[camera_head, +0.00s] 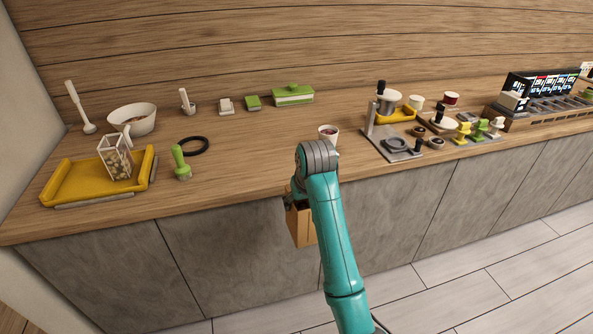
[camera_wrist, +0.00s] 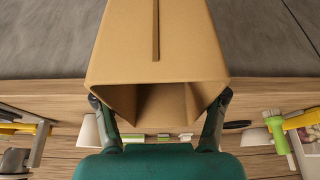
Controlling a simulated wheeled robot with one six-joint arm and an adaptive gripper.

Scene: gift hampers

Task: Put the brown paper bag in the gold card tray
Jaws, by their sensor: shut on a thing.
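The brown paper bag (camera_head: 302,228) hangs in front of the counter's front edge, below the countertop level in the picture. My gripper (camera_head: 297,197) is shut on it, partly hidden by my arm in the head view. In the wrist view, the fingers of my gripper (camera_wrist: 160,99) grip the bag (camera_wrist: 158,50) at both sides near its open mouth. The gold card tray (camera_head: 72,184) lies on the counter at the far left, apart from the bag. A clear box of nuts (camera_head: 117,160) stands in its right part; the tray's left part is bare.
A green-handled tool (camera_head: 181,163) and a black ring (camera_head: 195,146) lie right of the tray. A white bowl (camera_head: 132,118) stands behind it. A small cup (camera_head: 328,133) stands behind my gripper. A metal stand (camera_head: 390,146) and several small items crowd the right side.

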